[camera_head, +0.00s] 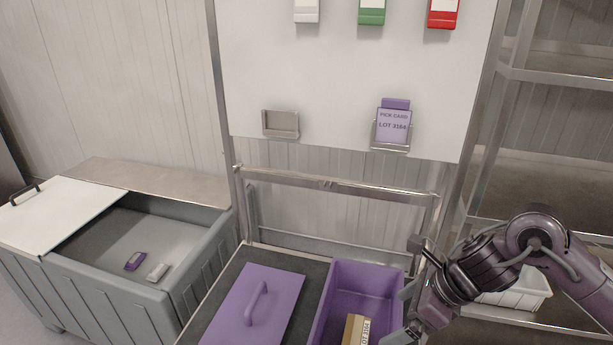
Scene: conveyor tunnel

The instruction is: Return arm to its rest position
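My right arm comes in from the right, and its gripper (405,312) is over the right edge of the purple bin (366,276). Its two grey fingers are apart with nothing visible between them. A brown carton (354,329) with a printed label lies in the bin, left of the fingers and apart from them. The carton's lower end is cut off by the picture edge. My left gripper is not in view.
A purple lid (262,301) with a handle lies left of the bin. A grey chest (105,290) with two small items stands at left. A white board (340,70) holds a pick card (394,126). A metal rack (555,75) and white basket (522,290) are at right.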

